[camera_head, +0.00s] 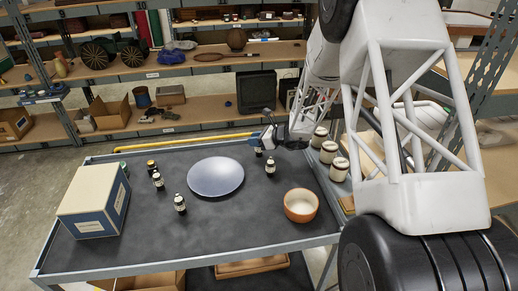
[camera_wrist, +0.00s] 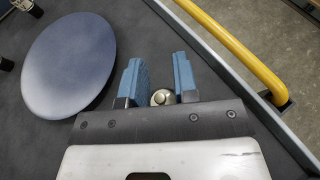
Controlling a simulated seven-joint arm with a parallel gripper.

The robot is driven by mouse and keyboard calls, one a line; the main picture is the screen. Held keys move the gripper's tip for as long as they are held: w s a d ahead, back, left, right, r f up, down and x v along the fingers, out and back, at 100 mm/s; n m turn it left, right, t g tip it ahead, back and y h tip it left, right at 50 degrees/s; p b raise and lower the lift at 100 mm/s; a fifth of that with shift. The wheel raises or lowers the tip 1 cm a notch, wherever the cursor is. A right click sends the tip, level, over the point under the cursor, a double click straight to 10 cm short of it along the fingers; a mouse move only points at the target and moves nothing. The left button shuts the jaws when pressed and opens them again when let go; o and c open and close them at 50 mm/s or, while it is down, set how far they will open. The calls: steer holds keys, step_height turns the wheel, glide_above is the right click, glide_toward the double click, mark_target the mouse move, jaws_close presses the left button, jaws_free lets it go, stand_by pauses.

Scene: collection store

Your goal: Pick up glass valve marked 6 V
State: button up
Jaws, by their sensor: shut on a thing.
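My gripper (camera_head: 266,139) is over the far edge of the dark-topped cart. In the wrist view its two blue fingers (camera_wrist: 158,58) are shut on a small upright thing with a round silvery top (camera_wrist: 161,97), seen from above. It looks like a glass valve; its mark cannot be read. In the head view a small dark valve with a pale band (camera_head: 258,151) shows just below the fingers, partly hidden. Similar small dark valves with pale labels stand on the cart: one at the right (camera_head: 270,168), several at the left (camera_head: 180,204). Their marks are too small to read.
A round grey-blue disc (camera_head: 215,177) lies mid-cart, left of my gripper. A box (camera_head: 93,201) stands at the left, an orange bowl (camera_head: 300,205) at the right. A yellow rail (camera_head: 170,144) runs along the far edge. White jars (camera_head: 329,152) stand beyond the right edge.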

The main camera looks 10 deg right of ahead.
stand_by(0.4)
steer(key=shift+r, duration=4.95)
